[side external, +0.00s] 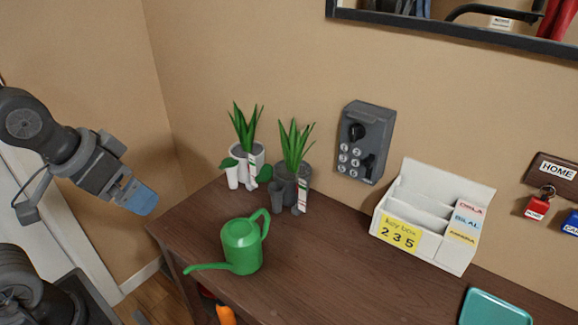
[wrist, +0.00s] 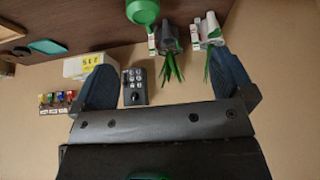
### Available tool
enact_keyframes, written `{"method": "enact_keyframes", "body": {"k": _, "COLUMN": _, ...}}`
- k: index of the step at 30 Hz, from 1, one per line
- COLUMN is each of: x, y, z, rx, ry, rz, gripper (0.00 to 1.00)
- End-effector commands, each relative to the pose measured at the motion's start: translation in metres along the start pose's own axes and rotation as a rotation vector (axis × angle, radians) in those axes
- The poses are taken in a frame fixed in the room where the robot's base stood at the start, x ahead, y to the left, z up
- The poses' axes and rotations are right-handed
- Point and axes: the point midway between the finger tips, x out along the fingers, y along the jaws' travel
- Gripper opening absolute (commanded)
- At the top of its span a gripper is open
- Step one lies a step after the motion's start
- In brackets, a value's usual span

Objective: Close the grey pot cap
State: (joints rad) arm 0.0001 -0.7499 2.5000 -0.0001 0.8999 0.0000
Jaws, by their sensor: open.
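The grey pot (side external: 290,183) holds a spiky green plant and stands on the brown table near the wall. A small grey tube (side external: 277,192) is on its left front. A round green cap (side external: 265,174) sits up and left of that tube, apparently tilted open; its hinge is too small to make out. In the wrist view, the grey pot (wrist: 170,38) appears upside down at the top, and its cap cannot be made out. My gripper (side external: 142,200) is in the air left of the table, well away from the pots. Its blue fingers (wrist: 167,82) are spread and empty.
A white pot (side external: 256,157) with its own tube and green cap (side external: 228,163) stands just left of the grey pot. A green watering can (side external: 242,245) is in front. A grey key box (side external: 364,143) is on the wall, and a white organizer (side external: 435,215) stands to the right.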

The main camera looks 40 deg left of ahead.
Motion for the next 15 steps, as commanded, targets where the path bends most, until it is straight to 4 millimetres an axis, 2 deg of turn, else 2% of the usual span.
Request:
{"method": "enact_keyframes", "body": {"k": 10, "x": 0.0, "y": 0.0, "z": 0.0, "rx": 0.0, "ry": 0.0, "rz": 0.0, "gripper": 1.0}}
{"method": "enact_keyframes", "body": {"k": 15, "x": -0.0007, "y": -0.0004, "z": -0.0088, "rx": -0.002, "ry": -0.013, "rz": 0.001, "gripper": 0.85}}
